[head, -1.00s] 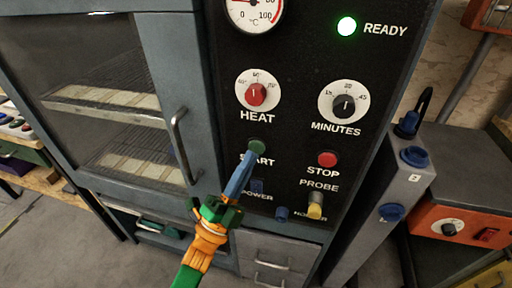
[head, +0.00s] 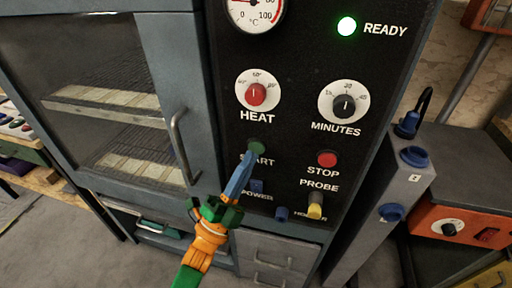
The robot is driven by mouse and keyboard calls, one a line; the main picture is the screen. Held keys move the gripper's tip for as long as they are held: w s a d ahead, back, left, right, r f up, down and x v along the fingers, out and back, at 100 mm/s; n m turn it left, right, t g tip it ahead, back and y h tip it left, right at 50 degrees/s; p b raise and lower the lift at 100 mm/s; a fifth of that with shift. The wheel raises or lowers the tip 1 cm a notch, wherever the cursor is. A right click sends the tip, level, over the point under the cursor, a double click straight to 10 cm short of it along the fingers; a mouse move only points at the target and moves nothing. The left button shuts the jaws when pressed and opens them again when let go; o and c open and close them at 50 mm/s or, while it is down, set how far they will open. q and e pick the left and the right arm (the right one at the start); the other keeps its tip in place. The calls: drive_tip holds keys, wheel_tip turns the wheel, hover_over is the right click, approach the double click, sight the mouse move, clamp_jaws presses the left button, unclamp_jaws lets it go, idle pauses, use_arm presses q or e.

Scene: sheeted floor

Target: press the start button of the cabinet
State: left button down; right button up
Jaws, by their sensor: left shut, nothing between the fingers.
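The cabinet (head: 190,60) is grey-blue with a glazed door on the left and a black control panel (head: 300,60) on the right. The green start button (head: 257,147) sits on the panel below the HEAT knob, above the partly covered word START. My left gripper (head: 250,155) is shut and empty. Its long blue fingers point up the panel, with the tips at the lower edge of the start button. I cannot tell whether they touch it. My right gripper is not in view.
The red STOP button (head: 327,158) is right of the start button. Below are a blue POWER switch (head: 257,186), a blue plug (head: 282,214) and a yellow-and-grey PROBE connector (head: 315,206). The door handle (head: 181,146) stands out at left. The READY lamp (head: 347,26) glows green.

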use_arm(q)
drive_tip(key=shift+w+d+b, duration=0.15)
drive_tip(key=shift+w+b, duration=0.2)
drive_tip(key=shift+w, duration=0.1)
drive_tip(key=shift+w+b, duration=0.3)
drive_tip(key=shift+b, duration=0.05)
idle(0.4)
drive_tip(key=shift+s, duration=0.15)
idle(0.3)
drive_tip(key=shift+s+p, duration=0.45)
drive_tip(key=shift+s, duration=0.15)
drive_tip(key=s+p, duration=0.1)
drive_tip(key=s+a, duration=0.1)
drive_tip(key=s, duration=0.1)
drive_tip(key=s+a+p, duration=0.1)
drive_tip(key=shift+s+p, duration=0.3)
drive_tip(key=shift+s, duration=0.05)
